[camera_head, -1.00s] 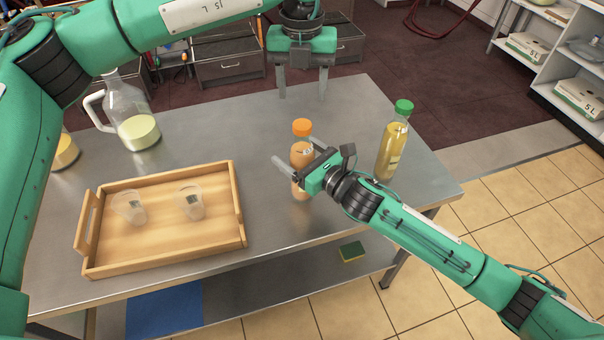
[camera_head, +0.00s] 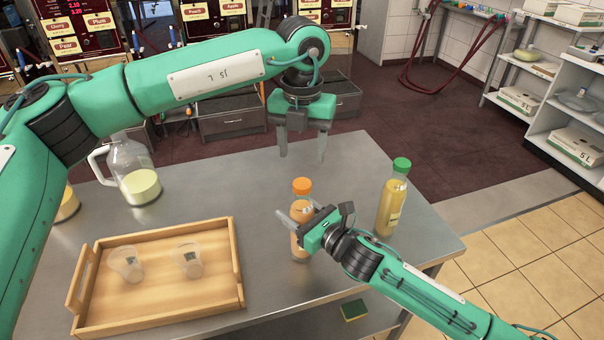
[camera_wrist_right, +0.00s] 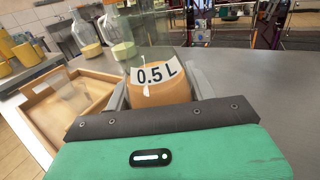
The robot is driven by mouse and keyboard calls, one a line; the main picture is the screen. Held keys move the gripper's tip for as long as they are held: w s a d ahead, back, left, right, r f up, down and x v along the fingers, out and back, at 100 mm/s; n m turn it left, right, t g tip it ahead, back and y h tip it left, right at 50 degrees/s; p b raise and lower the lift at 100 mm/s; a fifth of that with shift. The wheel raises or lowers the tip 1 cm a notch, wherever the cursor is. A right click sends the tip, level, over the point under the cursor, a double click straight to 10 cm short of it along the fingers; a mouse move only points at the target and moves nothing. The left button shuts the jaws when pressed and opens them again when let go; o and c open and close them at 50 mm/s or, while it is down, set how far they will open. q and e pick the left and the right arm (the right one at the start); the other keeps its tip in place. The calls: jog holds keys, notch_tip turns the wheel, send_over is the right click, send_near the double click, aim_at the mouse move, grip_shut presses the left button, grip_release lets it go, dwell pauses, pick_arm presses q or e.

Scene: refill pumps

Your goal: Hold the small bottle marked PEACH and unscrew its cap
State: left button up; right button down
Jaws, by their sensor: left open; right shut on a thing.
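A small bottle (camera_head: 298,241) with orange contents and an orange cap (camera_head: 302,186) stands upright on the metal table. My right gripper (camera_head: 295,220) is shut on its body from the right. In the right wrist view the bottle (camera_wrist_right: 160,88) sits between the two fingers, with a "0.5 L" label facing the camera. No PEACH marking is readable. My left gripper (camera_head: 302,155) is open and empty, pointing down above and behind the cap, apart from it.
A green-capped bottle (camera_head: 391,208) with yellow contents stands to the right. A wooden tray (camera_head: 236,260) with two clear cups (camera_head: 188,260) lies to the left. A glass jug (camera_head: 134,175) stands behind the tray. A sponge (camera_head: 353,310) lies on the lower shelf.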

aim_at(302, 183)
pick_arm(q)
jog(key=m, duration=0.4)
jog(key=shift+m, duration=0.3)
jog(key=m, duration=0.4)
jog(key=shift+m, duration=0.4)
jog(key=m, duration=0.4)
jog(key=shift+m, duration=0.3)
jog(key=m, duration=0.4)
jog(key=shift+m, duration=0.3)
jog(key=m, duration=0.4)
jog(key=shift+m, duration=0.3)
jog(key=m, duration=0.4)
jog(key=shift+m, duration=0.4)
jog(key=m, duration=0.4)
jog(key=shift+m, duration=0.3)
jog(key=m, duration=0.5)
jog(key=shift+f+m, duration=0.25)
jog(key=shift+m, duration=0.25)
notch_tip(302, 183, down, 8)
jog(key=shift+r, duration=0.25)
jog(key=shift+c, duration=0.5)
